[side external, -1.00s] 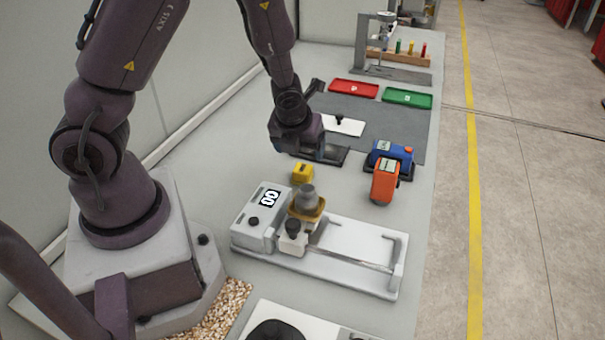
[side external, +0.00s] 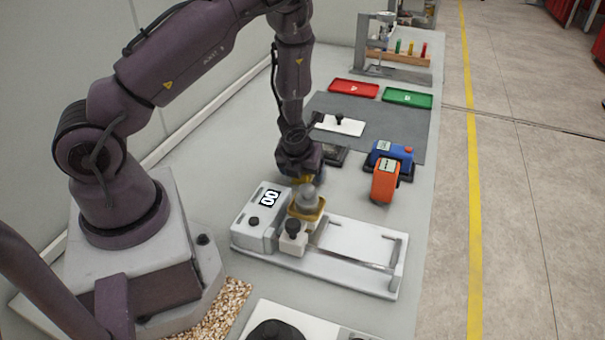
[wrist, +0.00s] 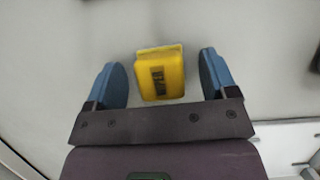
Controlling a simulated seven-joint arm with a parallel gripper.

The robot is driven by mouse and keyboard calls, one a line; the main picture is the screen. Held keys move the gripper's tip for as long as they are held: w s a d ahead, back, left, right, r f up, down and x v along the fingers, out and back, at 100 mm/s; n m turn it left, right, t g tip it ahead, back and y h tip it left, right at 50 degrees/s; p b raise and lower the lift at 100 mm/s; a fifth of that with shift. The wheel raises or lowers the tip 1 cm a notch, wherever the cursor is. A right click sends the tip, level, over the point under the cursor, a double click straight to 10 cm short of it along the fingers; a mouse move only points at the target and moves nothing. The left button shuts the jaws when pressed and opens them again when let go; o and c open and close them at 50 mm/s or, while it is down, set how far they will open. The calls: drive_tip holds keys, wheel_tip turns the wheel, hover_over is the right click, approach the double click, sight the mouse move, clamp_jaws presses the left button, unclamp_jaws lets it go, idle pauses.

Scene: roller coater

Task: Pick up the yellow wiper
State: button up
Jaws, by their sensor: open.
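In the side external view my gripper (side external: 301,180) is low over the wiper, just behind the white coater machine. Most of the wiper is hidden there by my gripper, with only a bit of yellow showing below it. I cannot tell the exact height of the fingertips over it.
The white coater (side external: 345,262) with its grey-topped carriage stands close in front of my gripper. An orange bottle-like device (side external: 385,181) and a blue one (side external: 391,153) stand to the right. Red (side external: 353,88) and green (side external: 407,98) trays lie farther back.

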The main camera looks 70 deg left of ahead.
drive_tip(key=c, duration=1)
drive_tip(key=shift+r, duration=0.15)
wheel_tip(320, 180, up, 10)
drive_tip(key=shift+f, duration=0.1)
